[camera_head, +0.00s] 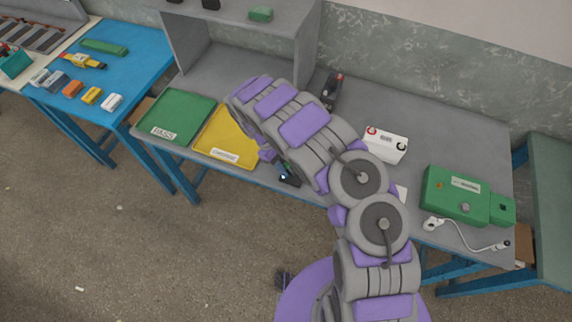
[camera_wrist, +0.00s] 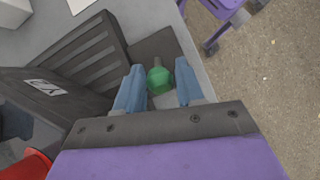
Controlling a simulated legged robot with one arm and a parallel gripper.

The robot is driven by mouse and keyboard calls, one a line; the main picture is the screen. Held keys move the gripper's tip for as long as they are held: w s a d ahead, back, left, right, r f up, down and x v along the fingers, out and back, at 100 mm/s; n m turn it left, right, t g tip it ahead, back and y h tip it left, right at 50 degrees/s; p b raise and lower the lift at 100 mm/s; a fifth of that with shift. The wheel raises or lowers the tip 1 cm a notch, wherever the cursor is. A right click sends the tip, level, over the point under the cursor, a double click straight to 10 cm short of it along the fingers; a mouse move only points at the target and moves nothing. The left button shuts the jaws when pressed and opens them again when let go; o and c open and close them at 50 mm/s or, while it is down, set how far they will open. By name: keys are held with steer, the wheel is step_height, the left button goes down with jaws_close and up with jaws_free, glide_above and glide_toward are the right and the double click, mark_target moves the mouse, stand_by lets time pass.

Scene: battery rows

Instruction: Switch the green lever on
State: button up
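The green lever's rounded knob (camera_wrist: 159,79) shows in the wrist view, with a short grey stem beyond it, over a dark plate (camera_wrist: 158,45). My gripper (camera_wrist: 160,64) has its two blue fingers apart, one on each side of the knob. Only slim gaps show at the knob's sides, and I see no clear contact. In the head view my arm covers the lever. Only a small dark part with a bluish tip shows below the arm there.
A dark ribbed box (camera_wrist: 85,60) is close left of my fingers. The grey bench (camera_head: 455,150) holds a green tray (camera_head: 183,98), a yellow tray (camera_head: 216,150), a white box (camera_head: 385,145), a green box (camera_head: 452,193) and a white cable (camera_head: 460,232). The bench edge is near my gripper.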

steer(key=shift+o, duration=1.2)
steer(key=shift+r, duration=0.1)
steer(key=p+v, duration=0.1)
steer(key=v, duration=1.6)
steer(key=shift+w, duration=0.15)
